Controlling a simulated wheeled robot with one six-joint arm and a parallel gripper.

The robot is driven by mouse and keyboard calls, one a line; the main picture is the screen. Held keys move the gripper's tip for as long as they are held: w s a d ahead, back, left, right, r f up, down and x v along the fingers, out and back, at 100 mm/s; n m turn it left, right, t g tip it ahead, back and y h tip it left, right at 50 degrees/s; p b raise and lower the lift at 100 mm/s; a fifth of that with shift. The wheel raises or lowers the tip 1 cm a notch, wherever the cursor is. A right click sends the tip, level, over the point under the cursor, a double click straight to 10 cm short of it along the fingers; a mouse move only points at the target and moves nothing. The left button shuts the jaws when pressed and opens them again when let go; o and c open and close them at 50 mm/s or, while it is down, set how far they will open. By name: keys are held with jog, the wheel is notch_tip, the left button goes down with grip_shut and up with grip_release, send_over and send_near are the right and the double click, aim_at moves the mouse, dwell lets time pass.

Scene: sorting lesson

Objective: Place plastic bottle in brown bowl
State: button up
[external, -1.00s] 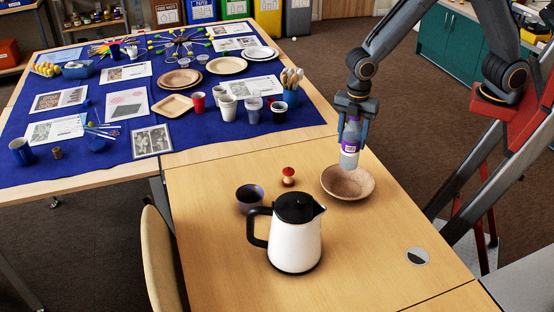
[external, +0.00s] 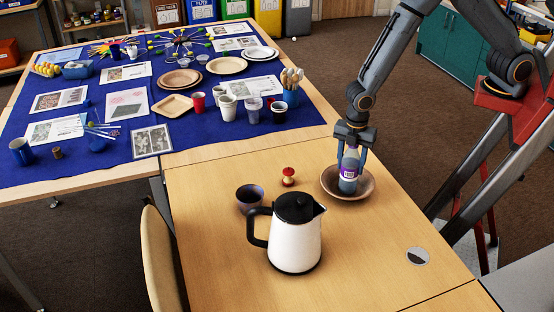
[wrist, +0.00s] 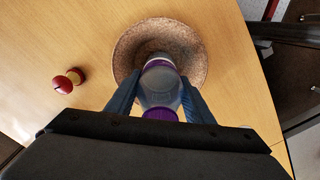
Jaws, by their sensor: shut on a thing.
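The plastic bottle (external: 348,174) is clear with a purple label and stands upright between the fingers of my gripper (external: 350,160). My gripper is shut on it. The bottle's lower end is inside the brown bowl (external: 369,191), within its rim; I cannot tell whether it touches the bottom. In the wrist view the bottle (wrist: 160,88) is held between the two blue-grey fingers (wrist: 158,100), with the speckled bowl (wrist: 129,47) around and beneath its far end.
A white kettle (external: 296,240) with a black lid, a dark cup (external: 249,197) and a red-and-cream apple core (external: 288,177) stand left of the bowl. The blue-covered table (external: 110,170) holds cups, plates and papers. The wooden table's right front is clear.

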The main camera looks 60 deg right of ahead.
jog(key=shift+f, duration=0.1)
jog(key=o, duration=1)
notch_tip(320, 180, up, 12)
jog(key=b, duration=0.3)
jog(key=shift+r, duration=0.2)
jog(key=d+r+m, duration=0.1)
jog(key=d+m, duration=0.7)
jog(key=d, duration=0.9)
jog(key=s+d+m, duration=0.2)
jog(key=d+m, duration=0.1)
jog(key=d, duration=0.2)
jog(key=s+d+m, duration=0.3)
jog(key=d, duration=0.2)
jog(key=s+d+m+t, duration=0.1)
jog(key=s+d+m, duration=0.1)
jog(key=d+m, duration=0.2)
jog(key=shift+s+d, duration=0.15)
jog(key=shift+d, duration=0.4)
jog(key=shift+s+d, duration=0.15)
jog(key=shift+d, duration=0.35)
